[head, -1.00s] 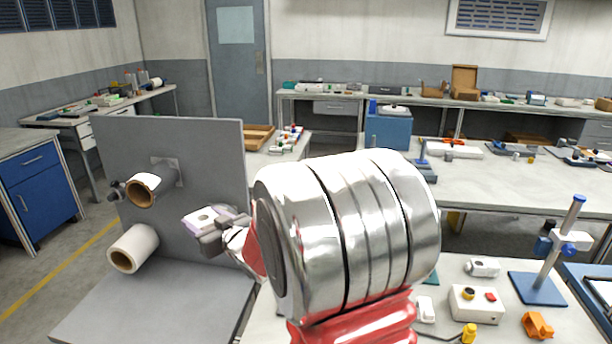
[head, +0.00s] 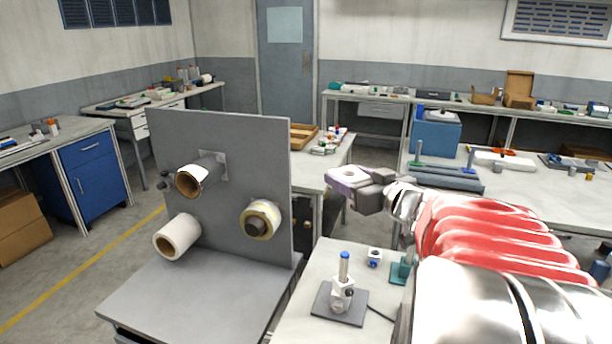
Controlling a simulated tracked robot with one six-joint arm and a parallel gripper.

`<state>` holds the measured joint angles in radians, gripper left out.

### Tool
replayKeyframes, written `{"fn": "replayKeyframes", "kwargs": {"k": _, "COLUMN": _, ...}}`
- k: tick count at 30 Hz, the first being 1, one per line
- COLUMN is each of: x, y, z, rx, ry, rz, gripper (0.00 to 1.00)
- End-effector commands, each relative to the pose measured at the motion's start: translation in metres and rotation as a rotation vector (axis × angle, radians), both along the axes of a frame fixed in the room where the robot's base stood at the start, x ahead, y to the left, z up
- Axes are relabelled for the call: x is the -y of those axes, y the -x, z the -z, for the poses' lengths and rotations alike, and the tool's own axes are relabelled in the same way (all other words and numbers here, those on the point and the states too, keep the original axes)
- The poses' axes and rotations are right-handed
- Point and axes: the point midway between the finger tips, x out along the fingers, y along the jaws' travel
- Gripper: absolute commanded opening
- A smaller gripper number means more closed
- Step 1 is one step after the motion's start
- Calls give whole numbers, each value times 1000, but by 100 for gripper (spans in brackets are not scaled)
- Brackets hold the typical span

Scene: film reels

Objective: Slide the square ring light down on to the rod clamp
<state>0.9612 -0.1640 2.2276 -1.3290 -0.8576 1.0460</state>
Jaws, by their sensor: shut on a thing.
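The square ring light, a small pale lilac and white block (head: 342,176), is held in my gripper (head: 362,188). My gripper is shut on it, in the air near the middle of the head view, with the arm reaching in from the right. The rod clamp (head: 341,293), a silver block on a short upright rod with a blue tip, stands on a dark square base plate (head: 325,308) on the near bench. In the picture the ring light is well above the rod's tip and apart from it. The ring's opening is hard to make out.
A grey upright board (head: 235,150) with several rolls and spindles stands left of the rod clamp. A small white and blue part (head: 374,257) and a teal part (head: 398,272) sit right of it. A dark cable runs from the base plate. My arm hides the bench's right side.

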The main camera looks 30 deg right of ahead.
Motion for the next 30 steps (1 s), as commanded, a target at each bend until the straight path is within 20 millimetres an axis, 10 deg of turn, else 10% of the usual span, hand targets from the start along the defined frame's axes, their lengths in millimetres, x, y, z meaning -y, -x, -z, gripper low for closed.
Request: {"fn": "replayKeyframes", "kwargs": {"k": 30, "x": 2, "y": 3, "z": 37, "rx": -1, "ry": -2, "rz": 5, "gripper": 29}}
